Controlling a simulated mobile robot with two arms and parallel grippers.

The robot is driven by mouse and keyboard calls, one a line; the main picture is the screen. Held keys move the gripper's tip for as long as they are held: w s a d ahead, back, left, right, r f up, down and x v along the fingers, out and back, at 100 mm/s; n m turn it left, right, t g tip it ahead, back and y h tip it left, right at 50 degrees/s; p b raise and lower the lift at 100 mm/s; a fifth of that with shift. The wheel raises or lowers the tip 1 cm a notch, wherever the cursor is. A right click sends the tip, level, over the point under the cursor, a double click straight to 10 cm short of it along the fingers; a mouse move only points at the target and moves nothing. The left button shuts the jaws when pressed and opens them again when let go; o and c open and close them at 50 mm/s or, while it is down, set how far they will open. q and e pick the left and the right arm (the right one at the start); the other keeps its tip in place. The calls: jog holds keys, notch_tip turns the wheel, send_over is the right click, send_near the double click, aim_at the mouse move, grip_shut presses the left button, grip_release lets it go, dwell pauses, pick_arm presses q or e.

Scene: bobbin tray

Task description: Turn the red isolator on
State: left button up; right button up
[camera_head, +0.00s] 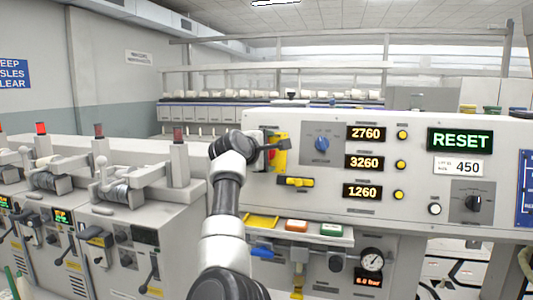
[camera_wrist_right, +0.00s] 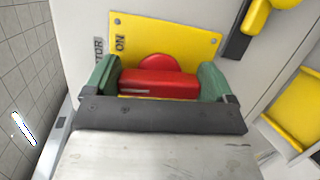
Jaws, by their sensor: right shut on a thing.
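The red isolator (camera_wrist_right: 158,84) is a red handle on a yellow plate (camera_wrist_right: 190,40) in the right wrist view. It lies across that picture, and the word ON is printed on the plate above its left end. My right gripper (camera_wrist_right: 157,88) is shut on the handle, with a green fingertip at each end of it. In the head view the yellow plate (camera_head: 281,150) is at the left end of the grey panel, and my right gripper (camera_head: 268,147) reaches it from the left, hiding most of the handle. My left gripper is not in view.
The grey panel (camera_head: 390,210) also has a blue knob (camera_head: 322,144), a yellow lever (camera_head: 296,182), orange number displays and a RESET screen (camera_head: 460,140). Orange (camera_head: 297,226) and green (camera_head: 331,230) buttons sit below. Winding units (camera_head: 140,190) stand on the left.

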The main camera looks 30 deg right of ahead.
jog(key=shift+f+m, duration=0.15)
jog(key=shift+m, duration=0.45)
jog(key=o, duration=0.7)
jog(key=shift+o, duration=0.2)
jog(key=shift+a, duration=0.15)
jog(key=b+v, duration=0.3)
jog(key=v, duration=0.7)
jog(key=shift+s+a+r, duration=0.15)
jog(key=shift+a+r, duration=0.05)
jog(key=shift+r, duration=0.05)
